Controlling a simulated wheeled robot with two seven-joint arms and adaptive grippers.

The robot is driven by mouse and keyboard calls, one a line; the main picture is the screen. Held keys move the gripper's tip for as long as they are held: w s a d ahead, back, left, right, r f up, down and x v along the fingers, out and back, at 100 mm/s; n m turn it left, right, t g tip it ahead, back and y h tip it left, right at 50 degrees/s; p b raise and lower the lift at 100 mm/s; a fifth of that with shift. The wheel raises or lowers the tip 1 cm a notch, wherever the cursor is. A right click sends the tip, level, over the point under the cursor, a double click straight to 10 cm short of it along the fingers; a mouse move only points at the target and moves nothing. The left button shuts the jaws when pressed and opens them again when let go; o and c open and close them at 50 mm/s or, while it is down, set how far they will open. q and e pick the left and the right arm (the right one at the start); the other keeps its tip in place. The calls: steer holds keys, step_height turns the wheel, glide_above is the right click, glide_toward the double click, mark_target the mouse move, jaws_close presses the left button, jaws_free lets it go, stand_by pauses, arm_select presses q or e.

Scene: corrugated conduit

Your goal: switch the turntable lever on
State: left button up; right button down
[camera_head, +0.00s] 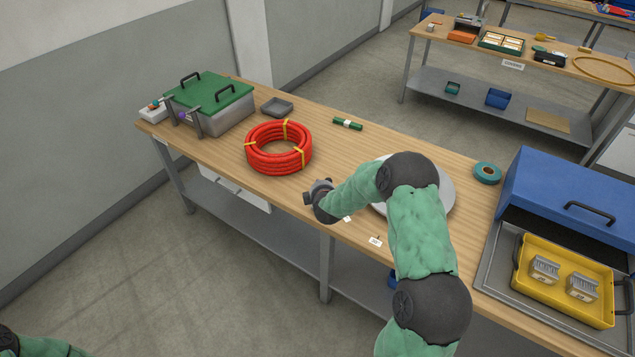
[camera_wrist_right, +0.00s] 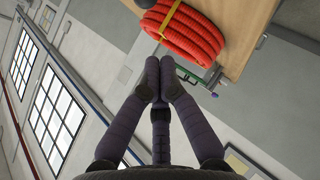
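The turntable (camera_head: 447,190) is a pale grey disc on the wooden bench, mostly hidden behind my right arm. I cannot make out its lever; my arm covers much of that area. Small white labels (camera_head: 375,241) sit at the bench's front edge near it. My right gripper (camera_head: 318,188) is over the front edge, left of the turntable and just right of a red conduit coil (camera_head: 278,148). In the right wrist view its dark fingers (camera_wrist_right: 161,82) meet at the tips with nothing seen between them. My left gripper is out of view; only part of that arm shows at bottom left.
A grey bin with a green lid (camera_head: 210,103) and a small grey tray (camera_head: 277,107) stand at the left. A green cylinder (camera_head: 347,123) lies at the back edge.

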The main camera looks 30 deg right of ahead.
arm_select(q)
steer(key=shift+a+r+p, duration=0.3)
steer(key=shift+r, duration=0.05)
arm_select(e)
steer(key=v, duration=0.6)
steer(key=shift+w+a+r, duration=0.15)
steer(key=shift+w+r, duration=0.05)
steer(key=shift+w, duration=0.05)
steer(key=s+a+f+m+g+y+b, duration=0.25)
steer(key=s+a+f, duration=0.25)
steer(key=a+f, duration=0.5)
steer(key=s+a+f+m+g+y+b, duration=0.2)
steer(key=s+a+f+y, duration=0.25)
steer(key=a+f, duration=0.6)
arm_select(q)
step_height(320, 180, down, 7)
steer(key=b, duration=0.2)
arm_select(e)
steer(key=s+a+f+m+g+y, duration=0.1)
steer(key=s+a+f+m+g, duration=0.2)
steer(key=s+a, duration=0.3)
steer(key=s+a+f+m+g+y, duration=0.1)
steer(key=s+a+f+m+g, duration=0.2)
steer(key=s, duration=1)
steer(key=a+f, duration=0.3)
steer(key=shift+s+y, duration=0.35)
steer(key=shift+y, duration=0.05)
